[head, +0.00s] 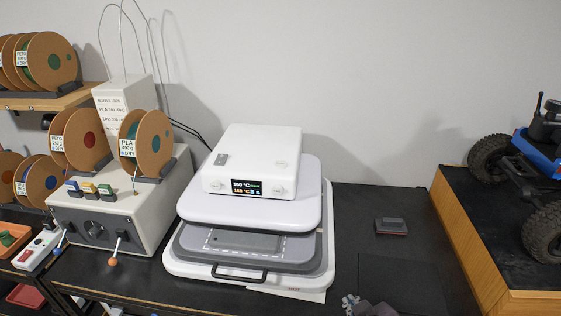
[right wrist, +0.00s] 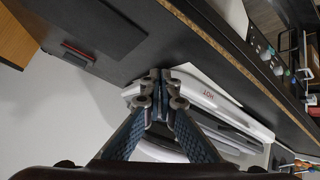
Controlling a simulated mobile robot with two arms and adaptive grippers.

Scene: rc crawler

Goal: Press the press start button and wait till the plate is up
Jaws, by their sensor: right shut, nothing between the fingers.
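The white heat press (head: 255,160) stands on the dark bench, with a lit display (head: 247,188) on its front. Small round controls sit left (head: 216,186) and right (head: 277,190) of the display; their labels are too small to read. The upper plate (head: 250,215) is apart from the grey lower plate (head: 300,262), with a dark grey flat piece (head: 245,242) visible on it. My right gripper (head: 350,302) is at the bottom edge of the head view, right of the press front and apart from it. In the right wrist view its fingertips (right wrist: 165,78) are together and empty. My left gripper is out of view.
A control box with spools (head: 105,215) stands left of the press. A small dark block with a red base (head: 391,226) lies on the bench to the right. A wooden-edged platform (head: 470,245) bears a blue crawler (head: 543,148). The bench between press and platform is mostly clear.

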